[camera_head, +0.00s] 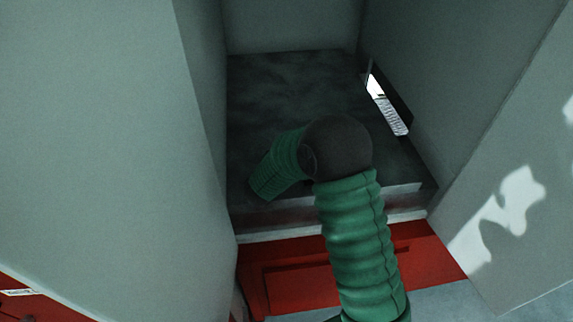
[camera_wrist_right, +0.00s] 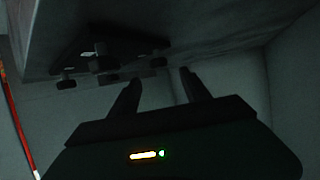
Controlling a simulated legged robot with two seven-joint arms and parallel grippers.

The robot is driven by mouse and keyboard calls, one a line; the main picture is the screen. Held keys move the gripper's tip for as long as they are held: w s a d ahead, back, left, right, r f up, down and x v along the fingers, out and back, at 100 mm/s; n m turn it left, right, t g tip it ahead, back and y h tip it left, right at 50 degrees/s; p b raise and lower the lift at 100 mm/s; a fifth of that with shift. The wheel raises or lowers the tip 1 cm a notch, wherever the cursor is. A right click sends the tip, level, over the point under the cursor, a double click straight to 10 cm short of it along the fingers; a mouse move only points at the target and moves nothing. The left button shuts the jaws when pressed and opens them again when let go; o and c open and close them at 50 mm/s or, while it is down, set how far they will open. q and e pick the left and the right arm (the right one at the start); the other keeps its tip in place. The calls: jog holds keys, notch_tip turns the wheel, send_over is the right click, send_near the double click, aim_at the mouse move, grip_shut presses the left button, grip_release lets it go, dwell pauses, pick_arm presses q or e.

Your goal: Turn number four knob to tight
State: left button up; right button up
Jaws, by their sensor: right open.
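In the right wrist view, several small dark knobs (camera_wrist_right: 103,62) stick out from a dark plate (camera_wrist_right: 120,42) on the underside of a grey surface. No numbers or tight marks can be read, so I cannot tell which knob is number four. My right gripper (camera_wrist_right: 160,79) is open and empty, its two fingers pointing toward the knobs and apart from each other. Whether a fingertip touches a knob is too dark to tell. In the head view my green-sleeved right arm reaches into the recess; its gripper and the knobs are hidden there. My left gripper is in neither view.
Grey walls (camera_head: 110,130) stand close on both sides of the recess. A dark grey slab (camera_head: 290,85) lies inside it, above a red panel (camera_head: 425,262). A slot (camera_head: 388,103) opens in the right wall. A red strip (camera_wrist_right: 12,110) shows at the wrist view's left.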

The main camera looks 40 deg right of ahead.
jog(key=b+v, duration=0.1)
jog(key=v, duration=0.8)
jog(key=shift+d, duration=0.1)
